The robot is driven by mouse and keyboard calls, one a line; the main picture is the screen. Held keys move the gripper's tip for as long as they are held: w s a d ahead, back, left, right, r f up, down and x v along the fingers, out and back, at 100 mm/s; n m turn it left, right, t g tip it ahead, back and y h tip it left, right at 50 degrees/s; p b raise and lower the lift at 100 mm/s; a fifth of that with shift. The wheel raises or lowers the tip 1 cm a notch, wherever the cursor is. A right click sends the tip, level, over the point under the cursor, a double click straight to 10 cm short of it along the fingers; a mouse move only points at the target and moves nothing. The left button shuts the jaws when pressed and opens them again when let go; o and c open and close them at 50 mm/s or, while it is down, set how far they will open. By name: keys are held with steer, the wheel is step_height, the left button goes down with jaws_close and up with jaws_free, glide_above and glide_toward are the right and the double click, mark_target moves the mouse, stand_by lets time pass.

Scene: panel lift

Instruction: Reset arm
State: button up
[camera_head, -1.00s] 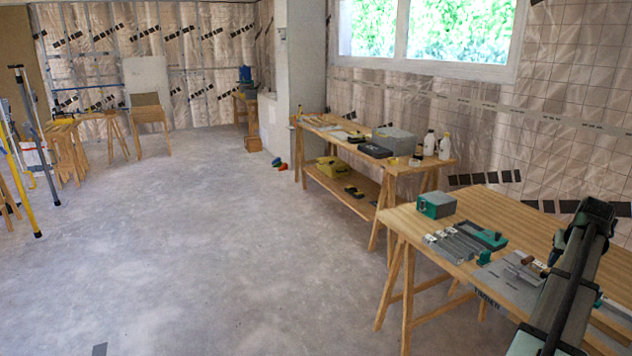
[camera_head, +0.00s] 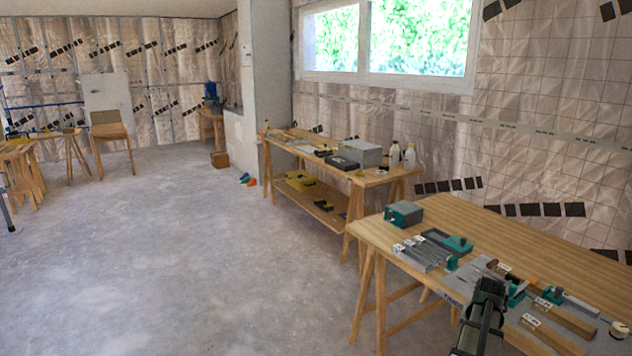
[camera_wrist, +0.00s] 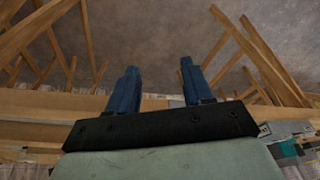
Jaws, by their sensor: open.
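My gripper (camera_wrist: 158,80) shows in the wrist view as two dark blue fingers standing apart, with nothing between them. Beyond the fingers are grey floor and the wooden legs of a trestle. In the head view, my dark arm (camera_head: 485,318) rises from the bottom edge at the right. It is in front of the near wooden table (camera_head: 480,222) and covers part of its front edge. The fingers cannot be made out clearly in the head view.
The near table carries a grey-green box (camera_head: 403,214), metal bars (camera_head: 425,254) and several tools. A second table (camera_head: 285,149) behind it holds a grey case (camera_head: 361,152) and white bottles (camera_head: 409,156).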

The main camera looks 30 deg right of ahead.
steer(key=w+a+f+n+g+y, duration=0.1)
steer(key=w+a+f+n+y, duration=0.15)
steer(key=a+f, duration=1.1)
steer(key=w+a+f+n+g+y, duration=0.1)
steer(key=w+a+f+n+g, duration=0.15)
steer(key=a+f, duration=1.1)
steer(key=s+a+f+n+g, duration=0.1)
steer(key=s+a+f+n, duration=0.1)
steer(key=a, duration=0.9)
steer(key=s+a+f+n+g, duration=0.2)
steer(key=s+a, duration=0.5)
steer(key=a, duration=0.5)
steer(key=s+a+f+n+g, duration=0.2)
steer(key=s+a+f+n, duration=0.2)
steer(key=a, duration=0.8)
steer(key=shift+s+f+h, duration=0.35)
steer(key=shift+s+f, duration=0.35)
steer(key=shift+f, duration=0.15)
steer(key=shift+a, duration=0.1)
